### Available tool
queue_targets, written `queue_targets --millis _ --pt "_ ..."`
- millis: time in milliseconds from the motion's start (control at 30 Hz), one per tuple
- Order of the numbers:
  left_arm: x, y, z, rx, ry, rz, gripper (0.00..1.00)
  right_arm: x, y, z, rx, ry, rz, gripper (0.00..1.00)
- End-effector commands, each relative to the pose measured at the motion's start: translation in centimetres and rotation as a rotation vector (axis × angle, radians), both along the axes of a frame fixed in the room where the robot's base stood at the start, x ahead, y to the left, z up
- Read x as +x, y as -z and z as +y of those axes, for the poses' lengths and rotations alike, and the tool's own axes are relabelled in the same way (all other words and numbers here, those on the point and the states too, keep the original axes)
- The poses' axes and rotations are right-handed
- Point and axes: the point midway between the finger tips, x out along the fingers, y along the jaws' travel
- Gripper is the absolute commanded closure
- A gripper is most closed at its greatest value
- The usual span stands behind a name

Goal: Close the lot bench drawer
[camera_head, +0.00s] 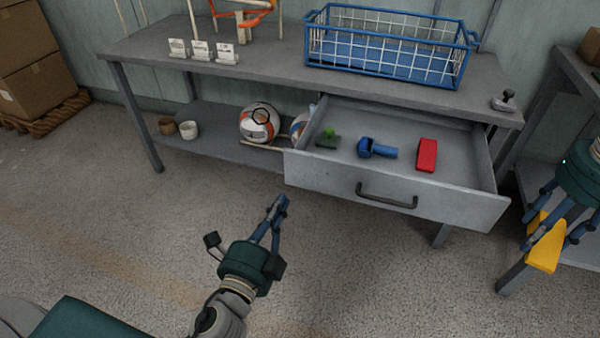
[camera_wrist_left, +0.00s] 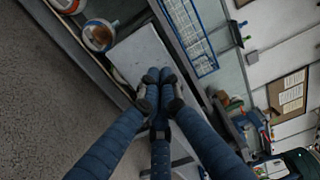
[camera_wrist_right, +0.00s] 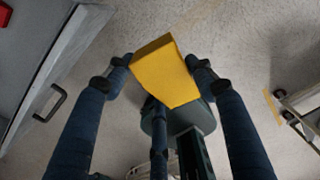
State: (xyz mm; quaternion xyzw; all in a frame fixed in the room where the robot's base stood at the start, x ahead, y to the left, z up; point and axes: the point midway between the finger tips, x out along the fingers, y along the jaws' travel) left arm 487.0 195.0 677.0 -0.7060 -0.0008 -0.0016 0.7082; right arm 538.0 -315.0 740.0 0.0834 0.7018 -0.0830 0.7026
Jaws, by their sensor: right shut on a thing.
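The lot bench drawer (camera_head: 330,176) is pulled out under the right part of the grey bench (camera_head: 265,72). Its dark handle (camera_head: 386,197) is on the front panel and also shows in the right wrist view (camera_wrist_right: 50,103). A green item (camera_head: 328,139), a blue item (camera_head: 378,149) and a red block (camera_head: 427,155) lie inside. My left gripper (camera_head: 281,201) is shut and empty, in front of the drawer's left part in the head view; I cannot tell the gap. My right gripper (camera_wrist_right: 163,72) is shut on a yellow block (camera_head: 547,246), right of the drawer.
A blue wire basket (camera_head: 390,78) and small white card holders (camera_head: 201,52) stand on the bench top. Balls (camera_head: 259,123) and cups (camera_head: 188,130) are on the lower shelf. Another table (camera_head: 578,85) stands at the right. The floor before the drawer is clear apart from my arms.

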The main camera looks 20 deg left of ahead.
Motion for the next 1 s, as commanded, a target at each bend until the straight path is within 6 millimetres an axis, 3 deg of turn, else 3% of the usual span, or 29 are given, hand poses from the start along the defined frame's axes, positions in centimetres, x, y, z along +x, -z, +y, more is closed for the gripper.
queue_targets --millis 267,600,800,1000 --pt "5.1 -0.4 0.0 0.002 0.001 -0.004 1.0 0.0 -1.3 0.0 0.0 0.0 -0.001 0.76" --pt "11.6 -0.1 0.0 0.0 0.0 0.0 1.0 0.0 -1.6 0.0 0.0 0.0 -0.001 0.76" --pt "13.2 0.0 0.0 -0.002 -0.001 0.002 1.0 0.0 -1.5 0.0 0.0 0.0 -0.001 0.76" --pt "13.5 0.0 0.0 -0.003 -0.001 0.003 1.0 0.0 -1.5 0.0 0.0 0.0 -0.001 0.76"
